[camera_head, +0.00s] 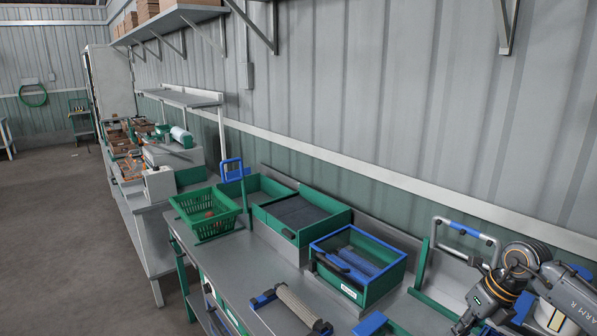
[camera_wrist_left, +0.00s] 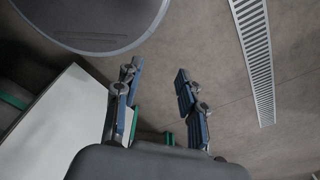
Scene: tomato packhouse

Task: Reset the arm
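In the left wrist view my left gripper (camera_wrist_left: 158,80) has its two fingers spread apart. It is open, with nothing between the fingers and bare floor behind them. My left arm does not show in the head view. My right arm (camera_head: 560,290), marked ARM R, is folded in at the bottom right corner of the head view, over the right end of the bench. Its hand end (camera_head: 488,298) points down towards the bottom edge. Its fingers cannot be made out clearly.
A bench (camera_head: 245,250) runs along the wall with a green basket (camera_head: 207,213), a green bin (camera_head: 301,218), a blue-rimmed box (camera_head: 365,294) and a roller (camera_head: 299,305). Open floor (camera_head: 60,240) lies left. The left wrist view shows a floor grate (camera_wrist_left: 254,50) and a pale panel (camera_wrist_left: 58,125).

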